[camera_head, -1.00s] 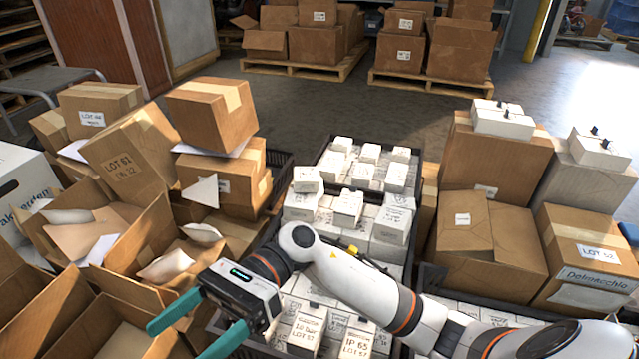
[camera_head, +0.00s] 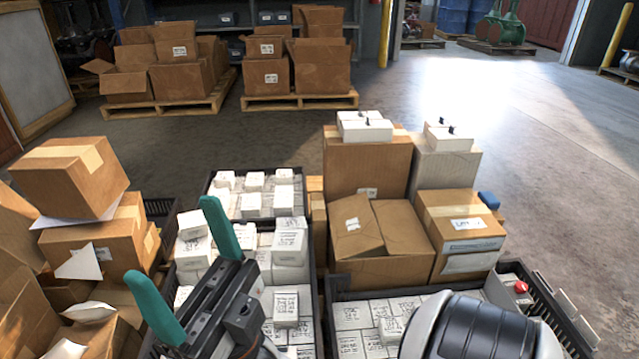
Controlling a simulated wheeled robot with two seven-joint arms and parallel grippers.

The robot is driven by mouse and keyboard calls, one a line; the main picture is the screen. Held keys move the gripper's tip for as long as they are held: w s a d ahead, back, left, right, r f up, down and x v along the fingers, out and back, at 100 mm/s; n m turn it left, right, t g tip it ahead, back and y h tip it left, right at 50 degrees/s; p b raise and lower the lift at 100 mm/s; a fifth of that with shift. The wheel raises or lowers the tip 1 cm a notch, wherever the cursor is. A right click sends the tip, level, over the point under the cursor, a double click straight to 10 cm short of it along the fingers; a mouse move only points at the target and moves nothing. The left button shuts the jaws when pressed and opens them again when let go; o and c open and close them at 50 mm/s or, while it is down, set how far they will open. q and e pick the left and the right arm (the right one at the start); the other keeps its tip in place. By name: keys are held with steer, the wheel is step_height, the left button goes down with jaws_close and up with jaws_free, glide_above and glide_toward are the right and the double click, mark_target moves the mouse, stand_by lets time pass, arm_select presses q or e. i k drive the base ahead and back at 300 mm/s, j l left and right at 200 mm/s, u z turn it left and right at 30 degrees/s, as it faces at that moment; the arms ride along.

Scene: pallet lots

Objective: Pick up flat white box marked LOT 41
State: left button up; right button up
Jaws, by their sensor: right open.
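Many white boxes fill the black crates in front of me, some flat, some taller, with small handwritten labels. I cannot read LOT 41 on any of them, so I cannot tell which one it is. White boxes (camera_head: 287,308) lie in the near middle crate, and flat ones (camera_head: 350,318) lie in the near right crate (camera_head: 545,300). Two white boxes (camera_head: 365,128) (camera_head: 448,138) sit on top of the tall boxes at right. My right gripper (camera_head: 170,238) is open with teal fingers wide apart, empty, over the left side of the middle crate. My left gripper is out of view.
Brown cartons (camera_head: 70,178) are stacked at left. Tall cartons (camera_head: 367,165) and an open-flapped carton (camera_head: 385,232) stand behind the right crate. Pallets with cartons (camera_head: 298,100) stand at the back. The floor (camera_head: 540,150) at right is clear.

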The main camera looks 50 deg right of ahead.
mark_target(286, 317)
steer(key=k+j, duration=0.25)
steer(key=k, duration=0.2)
steer(key=k+j, duration=0.25)
steer(key=k, duration=0.2)
steer(key=k+j+z, duration=0.1)
steer(key=z, duration=1.55)
steer(key=k+l, duration=0.05)
